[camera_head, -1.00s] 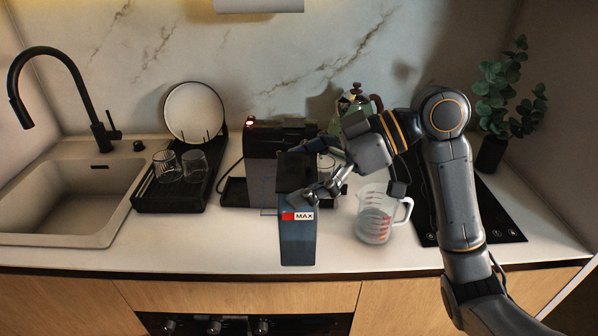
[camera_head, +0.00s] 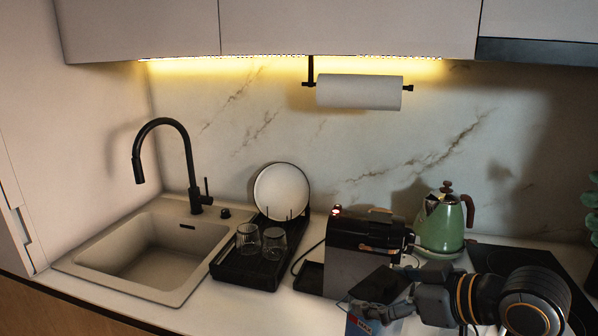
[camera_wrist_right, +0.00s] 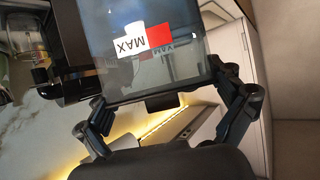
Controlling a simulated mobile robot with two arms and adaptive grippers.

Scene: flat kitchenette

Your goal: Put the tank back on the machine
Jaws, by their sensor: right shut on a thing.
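The tank (camera_head: 358,325) is a translucent blue container with a dark top and a red and white MAX label. It is low in the head view, mostly cut off by the bottom edge. The dark coffee machine (camera_head: 352,262) stands on the counter just behind it. My right gripper (camera_head: 378,308) is shut on the tank, in front of the machine. In the right wrist view the tank (camera_wrist_right: 185,75) fills the upper middle between the two fingers (camera_wrist_right: 165,100). The tank's lower end is hidden in the head view. My left gripper is not in view.
A green kettle (camera_head: 441,228) stands behind and right of the machine. A black drying rack (camera_head: 228,268) with two glasses and a white plate (camera_head: 281,192) is to the left, beside the sink (camera_head: 150,255). A paper towel roll (camera_head: 358,92) hangs above.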

